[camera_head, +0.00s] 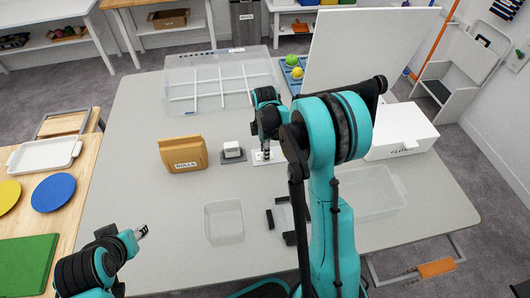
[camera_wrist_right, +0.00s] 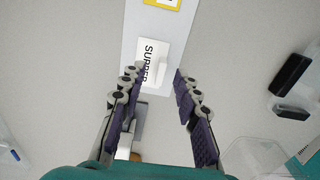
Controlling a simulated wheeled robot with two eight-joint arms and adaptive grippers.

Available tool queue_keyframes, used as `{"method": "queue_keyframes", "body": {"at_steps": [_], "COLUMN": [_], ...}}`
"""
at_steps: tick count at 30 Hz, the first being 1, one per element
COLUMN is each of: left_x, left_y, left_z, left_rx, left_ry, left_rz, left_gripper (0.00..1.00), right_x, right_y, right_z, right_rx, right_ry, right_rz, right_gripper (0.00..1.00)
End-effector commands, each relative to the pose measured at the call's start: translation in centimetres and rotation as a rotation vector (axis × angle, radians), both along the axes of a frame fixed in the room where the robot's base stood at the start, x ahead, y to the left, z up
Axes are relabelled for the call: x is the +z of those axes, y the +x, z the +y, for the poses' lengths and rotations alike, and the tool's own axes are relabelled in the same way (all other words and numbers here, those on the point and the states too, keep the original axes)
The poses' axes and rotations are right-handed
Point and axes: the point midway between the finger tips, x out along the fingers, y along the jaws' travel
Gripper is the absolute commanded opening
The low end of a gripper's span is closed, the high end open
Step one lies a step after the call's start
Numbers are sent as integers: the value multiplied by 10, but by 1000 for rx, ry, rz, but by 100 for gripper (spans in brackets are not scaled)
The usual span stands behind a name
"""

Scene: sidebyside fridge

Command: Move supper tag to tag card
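In the right wrist view, the white supper tag (camera_wrist_right: 153,62), printed SUPPER, lies on a pale strip-like card (camera_wrist_right: 138,22). A yellow-edged label (camera_wrist_right: 163,3) is at that card's far end. My right gripper (camera_wrist_right: 158,75) is open, with its fingertips on either side of the tag's near part in the picture; I cannot see contact. In the head view my right gripper (camera_head: 266,146) points down over the white card (camera_head: 275,158), hiding part of it and the tag. My left gripper (camera_head: 142,232) is at the table's left front, away from the card; its opening is unclear.
A brown ROLLS box (camera_head: 184,154) and a small white block on a dark pad (camera_head: 232,151) stand left of the card. A clear bin (camera_head: 224,221) is in front, a divided clear tray (camera_head: 220,84) behind, and a white box (camera_head: 400,133) right. Black pieces (camera_wrist_right: 294,70) lie nearby.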

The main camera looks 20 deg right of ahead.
Motion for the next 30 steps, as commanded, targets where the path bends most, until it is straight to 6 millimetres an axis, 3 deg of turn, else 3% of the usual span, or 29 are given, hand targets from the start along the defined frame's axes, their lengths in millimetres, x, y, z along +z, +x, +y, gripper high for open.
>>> {"method": "queue_keyframes", "body": {"at_steps": [9, 15, 21, 30], "left_x": [0, 0, 0, 0], "left_y": [0, 0, 0, 0], "left_z": [0, 0, 0, 0], "left_rx": [0, 0, 0, 0], "left_ry": [0, 0, 0, 0], "left_rz": [0, 0, 0, 0], "left_gripper": [40, 40, 40, 40], "right_x": [67, 99, 109, 109], "right_y": [0, 0, 0, 0], "right_z": [0, 0, 0, 0], "right_rx": [0, 0, 0, 0], "right_ry": [0, 0, 0, 0], "right_rz": [0, 0, 0, 0], "right_gripper": [32, 32, 32, 32]}}
